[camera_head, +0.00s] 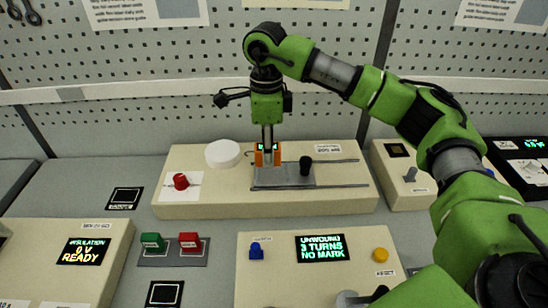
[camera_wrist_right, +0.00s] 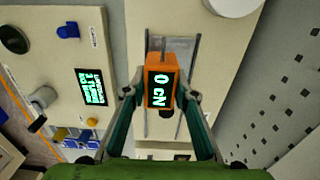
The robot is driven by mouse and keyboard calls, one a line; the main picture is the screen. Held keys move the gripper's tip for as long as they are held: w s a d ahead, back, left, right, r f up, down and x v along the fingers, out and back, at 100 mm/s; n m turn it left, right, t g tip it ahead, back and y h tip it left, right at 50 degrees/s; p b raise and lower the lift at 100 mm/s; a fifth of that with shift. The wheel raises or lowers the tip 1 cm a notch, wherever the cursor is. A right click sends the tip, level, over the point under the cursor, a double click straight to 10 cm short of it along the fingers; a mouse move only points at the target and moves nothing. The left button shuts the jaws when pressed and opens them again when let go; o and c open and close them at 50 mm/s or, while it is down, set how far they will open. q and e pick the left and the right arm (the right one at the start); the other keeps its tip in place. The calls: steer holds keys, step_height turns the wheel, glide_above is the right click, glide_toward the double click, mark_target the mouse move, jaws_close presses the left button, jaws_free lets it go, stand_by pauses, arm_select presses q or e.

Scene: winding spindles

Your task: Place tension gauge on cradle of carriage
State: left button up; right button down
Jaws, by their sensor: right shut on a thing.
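The tension gauge (camera_head: 276,158) is a small orange box. In the right wrist view its display reads 0 cN (camera_wrist_right: 160,88). My right gripper (camera_head: 267,149) points down and is shut on the gauge, with a finger on each side (camera_wrist_right: 160,98). The gauge is at the left part of the grey carriage plate (camera_head: 284,179), which sits on two rails of the rear cream console. The plate also shows beyond the gauge in the right wrist view (camera_wrist_right: 181,50). The cradle is not clearly visible, and I cannot tell whether the gauge touches the carriage. My left gripper is out of view.
A black knob (camera_head: 306,166) stands right of the gauge. A white disc (camera_head: 222,153) and red knob (camera_head: 180,181) are to the left. The front console has a display (camera_head: 321,248) reading UNWOUND, 3 TURNS, NO MARK. Green (camera_head: 152,242) and red (camera_head: 190,242) blocks sit left of it.

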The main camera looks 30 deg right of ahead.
mark_target(273, 174)
steer(key=shift+w+d+f, duration=0.3)
steer(key=shift+d+f, duration=0.05)
steer(key=shift+f, duration=0.2)
steer(key=shift+w+d+f, duration=0.25)
steer(key=shift+d+f, duration=0.1)
steer(key=shift+f, duration=0.15)
steer(key=f+p, duration=0.2)
steer(key=f, duration=0.1)
steer(key=shift+w+d, duration=0.1)
steer(key=shift+d, duration=0.25)
steer(key=shift+f, duration=0.35)
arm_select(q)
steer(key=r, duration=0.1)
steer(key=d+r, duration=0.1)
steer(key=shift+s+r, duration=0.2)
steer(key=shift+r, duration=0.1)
arm_select(e)
steer(key=shift+f, duration=0.1)
steer(key=shift+a, duration=0.1)
steer(key=shift+f, duration=0.15)
steer(key=c, duration=1.6)
jaws_free()
steer(key=shift+c, duration=0.2)
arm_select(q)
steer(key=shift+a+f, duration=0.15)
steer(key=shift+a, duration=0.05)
